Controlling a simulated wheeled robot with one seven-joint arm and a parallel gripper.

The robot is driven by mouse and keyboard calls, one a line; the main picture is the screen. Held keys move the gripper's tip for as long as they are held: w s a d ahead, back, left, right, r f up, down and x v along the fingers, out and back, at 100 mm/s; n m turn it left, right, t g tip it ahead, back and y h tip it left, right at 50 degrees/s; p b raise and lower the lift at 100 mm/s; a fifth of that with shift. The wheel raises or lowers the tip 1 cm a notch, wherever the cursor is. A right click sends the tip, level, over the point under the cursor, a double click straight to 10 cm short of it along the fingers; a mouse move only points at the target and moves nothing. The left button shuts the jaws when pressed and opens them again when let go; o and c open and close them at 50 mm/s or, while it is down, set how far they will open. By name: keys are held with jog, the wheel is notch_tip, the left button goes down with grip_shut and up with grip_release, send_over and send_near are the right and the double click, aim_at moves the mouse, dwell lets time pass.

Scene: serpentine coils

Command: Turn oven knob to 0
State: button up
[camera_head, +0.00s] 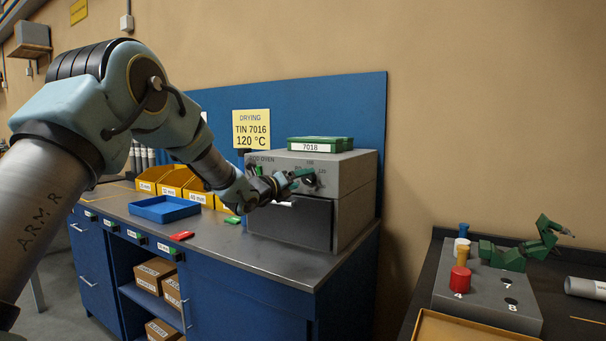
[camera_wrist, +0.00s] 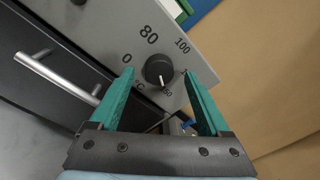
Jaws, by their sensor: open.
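The oven (camera_head: 352,190) is a grey box on the blue bench. Its black round knob (camera_head: 309,181) is on the upper front panel, partly hidden by my gripper (camera_head: 292,179). In the wrist view the knob (camera_wrist: 158,69) shows whole, with a short white mark toward its lower edge, away from the printed 0. The 0 (camera_wrist: 127,58) is at the knob's left, with 80 above and 100 to the upper right. My gripper's green fingers (camera_wrist: 158,74) are open, with one tip on each side of the knob in the picture. Gaps show on both sides; contact is not visible.
The oven door handle (camera_wrist: 58,72) sticks out left of the knob. A green box marked 7018 (camera_head: 320,144) lies on the oven. A yellow sign (camera_head: 251,128) reads TIN 7016, 120 °C. A blue tray (camera_head: 164,209) and yellow bins (camera_head: 172,182) stand left on the bench.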

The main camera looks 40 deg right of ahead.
jog(key=shift+w+d, duration=0.2)
jog(key=shift+d, duration=0.7)
grip_shut()
